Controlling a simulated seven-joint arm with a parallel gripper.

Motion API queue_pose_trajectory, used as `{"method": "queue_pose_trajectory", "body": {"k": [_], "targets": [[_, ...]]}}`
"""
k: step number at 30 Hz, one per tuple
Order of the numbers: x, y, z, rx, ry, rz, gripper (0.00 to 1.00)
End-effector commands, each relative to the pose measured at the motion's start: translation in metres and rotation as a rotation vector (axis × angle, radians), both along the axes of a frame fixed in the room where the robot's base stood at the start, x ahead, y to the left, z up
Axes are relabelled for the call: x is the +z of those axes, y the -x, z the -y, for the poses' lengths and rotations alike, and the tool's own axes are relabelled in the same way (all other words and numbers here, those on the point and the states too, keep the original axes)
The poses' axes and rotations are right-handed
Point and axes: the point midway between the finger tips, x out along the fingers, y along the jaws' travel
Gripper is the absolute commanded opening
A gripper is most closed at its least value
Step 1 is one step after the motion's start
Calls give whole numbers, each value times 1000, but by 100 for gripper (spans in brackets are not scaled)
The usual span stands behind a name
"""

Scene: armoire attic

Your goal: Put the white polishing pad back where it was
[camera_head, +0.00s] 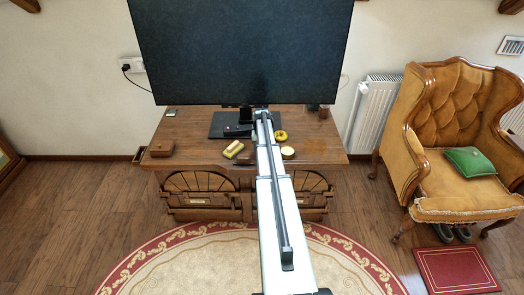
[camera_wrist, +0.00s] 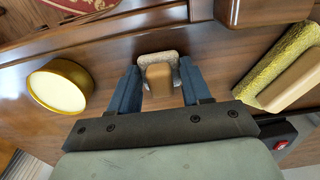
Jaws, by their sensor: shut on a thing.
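The white polishing pad (camera_wrist: 157,57) is a small greyish-white block with a tan wooden grip, between my fingers in the wrist view. My gripper (camera_wrist: 159,82) is shut on it, with one blue finger on each side. The pad is close to the brown wooden top, and I cannot tell whether it touches it. In the head view my arm hides the pad and the gripper.
A round yellow tin with a cream top (camera_wrist: 58,90) stands left of my gripper, and a yellow-green fuzzy pad (camera_wrist: 282,70) lies to the right. The wooden cabinet top (camera_head: 195,130) also bears a brown box (camera_head: 161,148) and a yellow ring (camera_head: 281,135). A large black screen (camera_head: 240,50) stands behind.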

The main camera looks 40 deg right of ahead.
Motion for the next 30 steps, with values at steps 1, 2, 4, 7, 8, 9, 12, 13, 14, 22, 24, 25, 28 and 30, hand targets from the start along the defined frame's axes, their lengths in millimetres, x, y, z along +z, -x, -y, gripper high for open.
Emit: {"method": "queue_pose_trajectory", "body": {"k": [1,2,4,7,8,9,12,13,14,22,24,25,28,30], "targets": [[0,0,0,0,0,0,24],[0,0,0,0,0,0,24],[0,0,0,0,0,0,24],[0,0,0,0,0,0,24],[-1,0,0,0,0,0,24],[-2,0,0,0,0,0,24],[-3,0,0,0,0,0,55],[-3,0,0,0,0,0,57],[-3,0,0,0,0,0,60],[-2,0,0,0,0,0,73],[-2,0,0,0,0,0,73],[-2,0,0,0,0,0,73],[2,0,0,0,0,0,73],[8,0,0,0,0,0,73]]}}
